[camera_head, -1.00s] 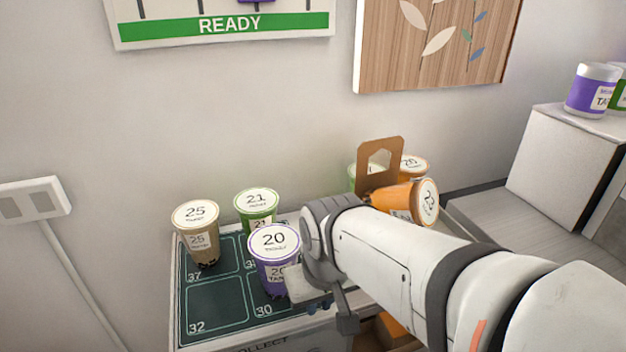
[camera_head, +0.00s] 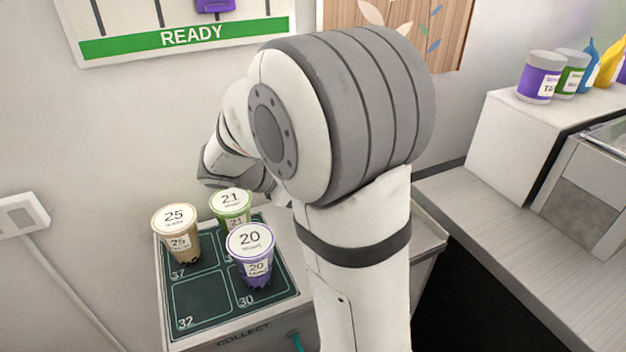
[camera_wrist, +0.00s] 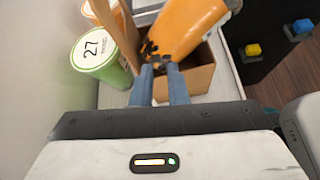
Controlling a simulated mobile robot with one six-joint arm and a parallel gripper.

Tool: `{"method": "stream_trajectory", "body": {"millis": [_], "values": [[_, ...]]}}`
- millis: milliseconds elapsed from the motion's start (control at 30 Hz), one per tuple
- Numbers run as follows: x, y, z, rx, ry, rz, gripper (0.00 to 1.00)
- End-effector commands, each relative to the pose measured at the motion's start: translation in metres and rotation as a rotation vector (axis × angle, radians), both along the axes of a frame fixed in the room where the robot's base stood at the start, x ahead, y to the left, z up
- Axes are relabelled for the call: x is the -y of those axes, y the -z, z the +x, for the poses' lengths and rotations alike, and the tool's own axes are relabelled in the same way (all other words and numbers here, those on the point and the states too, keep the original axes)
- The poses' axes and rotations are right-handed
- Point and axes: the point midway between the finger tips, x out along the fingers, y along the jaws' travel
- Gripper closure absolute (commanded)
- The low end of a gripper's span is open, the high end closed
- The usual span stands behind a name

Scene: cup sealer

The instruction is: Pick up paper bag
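The paper bag is a brown cardboard carrier; in the wrist view its upright panel (camera_wrist: 118,32) stands at upper left and its open box part (camera_wrist: 199,78) lies to the right. An orange cup (camera_wrist: 188,24) with dark pearls in its base leans tilted over the open part. My gripper (camera_wrist: 162,68) points at the bag, its two blue fingers close to the cup's base, with a narrow gap between them. Whether they grip a bag wall cannot be seen. In the head view my arm hides the bag and gripper.
A green cup marked 27 (camera_wrist: 98,56) stands left of the panel. Cups 25 (camera_head: 177,232), 21 (camera_head: 231,205) and 20 (camera_head: 251,255) stand on the dark numbered tray (camera_head: 203,296). A grey counter (camera_head: 500,215) is at right; the wall is close behind.

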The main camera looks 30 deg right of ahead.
Motion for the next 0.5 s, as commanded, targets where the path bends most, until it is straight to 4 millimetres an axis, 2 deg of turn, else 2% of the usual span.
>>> {"method": "stream_trajectory", "body": {"millis": [33, 100, 200, 500], "values": [[0.0, -0.008, 0.011, -0.042, -0.039, -0.046, 0.86], [0.001, -0.012, 0.021, -0.081, -0.077, -0.094, 0.86], [0.003, -0.016, 0.029, -0.111, -0.103, -0.132, 0.86], [0.032, -0.006, 0.031, -0.121, -0.108, -0.143, 0.86]]}}
